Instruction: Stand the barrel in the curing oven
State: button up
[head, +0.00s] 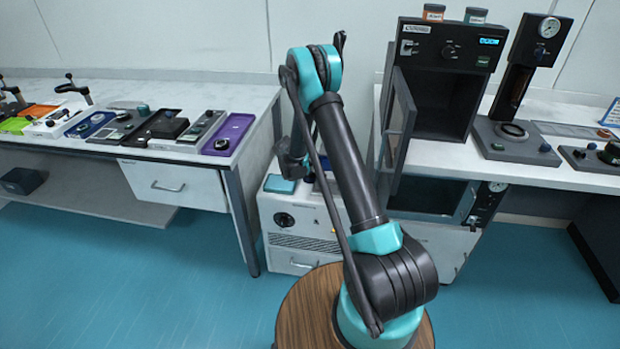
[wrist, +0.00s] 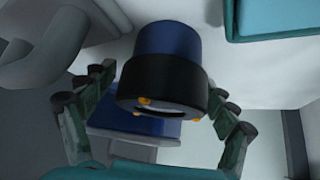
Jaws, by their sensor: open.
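The barrel (wrist: 165,65) has a blue body and a wide black collar with small orange marks. In the wrist view it lies between the spread fingers of my gripper (wrist: 163,88), which is open; I cannot tell whether a finger touches it. In the head view my gripper (head: 293,160) is low over the white cabinet, partly behind my arm, and I cannot make out the barrel there. The curing oven (head: 440,95) is the dark box on the right bench. Its windowed door (head: 398,115) stands open on the left side, and no object shows inside.
A blue pad (wrist: 150,128) shows beneath the barrel. A teal block (head: 279,184) sits on the white cabinet (head: 300,222) beside the gripper. A dark press-like instrument (head: 515,125) stands right of the oven. The left bench (head: 60,95) holds several coloured trays.

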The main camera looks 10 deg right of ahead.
jog(key=shift+c, duration=0.6)
jog(key=c, duration=1.4)
jog(key=shift+r, duration=0.1)
jog(key=shift+c, duration=0.2)
